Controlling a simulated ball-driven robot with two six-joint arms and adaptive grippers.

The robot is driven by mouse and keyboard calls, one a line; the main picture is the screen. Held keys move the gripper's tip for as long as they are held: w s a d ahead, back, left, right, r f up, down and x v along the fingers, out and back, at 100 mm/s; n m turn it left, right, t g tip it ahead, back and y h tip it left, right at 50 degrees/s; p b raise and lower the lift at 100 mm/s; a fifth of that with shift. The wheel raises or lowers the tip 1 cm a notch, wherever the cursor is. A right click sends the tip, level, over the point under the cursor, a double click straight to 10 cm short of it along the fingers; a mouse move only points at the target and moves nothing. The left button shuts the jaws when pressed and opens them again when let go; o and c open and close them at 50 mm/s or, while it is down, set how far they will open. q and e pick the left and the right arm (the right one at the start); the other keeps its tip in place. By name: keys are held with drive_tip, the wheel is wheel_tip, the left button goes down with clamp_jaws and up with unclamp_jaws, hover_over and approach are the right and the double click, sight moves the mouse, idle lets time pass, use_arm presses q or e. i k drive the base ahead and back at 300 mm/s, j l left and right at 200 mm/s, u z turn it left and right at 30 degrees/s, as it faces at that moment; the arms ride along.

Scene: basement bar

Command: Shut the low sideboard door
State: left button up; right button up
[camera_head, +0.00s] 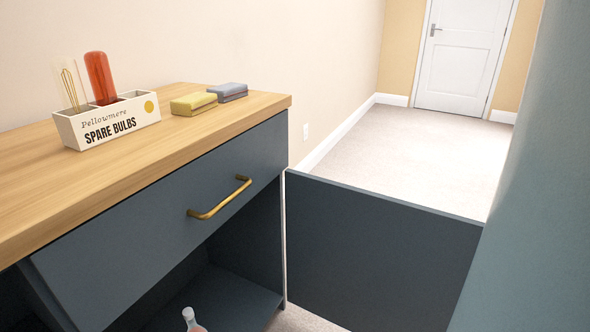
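The low sideboard (150,215) is dark blue-grey with a light wooden top and stands at the left. Its door (375,250) is swung wide open and sticks out to the right from the cabinet's far right edge. The open compartment (232,290) below the drawer shows a shelf or floor and a small bottle (191,319) with a pale top, cut off by the lower picture edge. The drawer above, with a brass handle (219,198), looks closed. Neither of my grippers is in view.
On the top stand a "Spare Bulbs" box (108,122) with bulbs, a yellow sponge (194,103) and a grey-blue one (228,91). A large blue-green surface (540,190) fills the right side. Open carpet (410,150) lies behind the door, leading to a white room door (462,55).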

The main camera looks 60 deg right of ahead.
sight(359, 259)
drive_tip(key=k+l+u, duration=0.2)
drive_tip(key=k+l, duration=0.55)
drive_tip(key=l, duration=0.3)
drive_tip(key=k+l+u, duration=0.15)
drive_tip(key=k+l, duration=0.7)
drive_tip(key=l+u, duration=0.1)
drive_tip(key=l, duration=0.55)
drive_tip(key=k+l+u, duration=0.1)
drive_tip(key=l, duration=0.55)
drive_tip(key=k+l, duration=0.15)
drive_tip(key=l, duration=0.45)
drive_tip(key=i+l+u, duration=0.05)
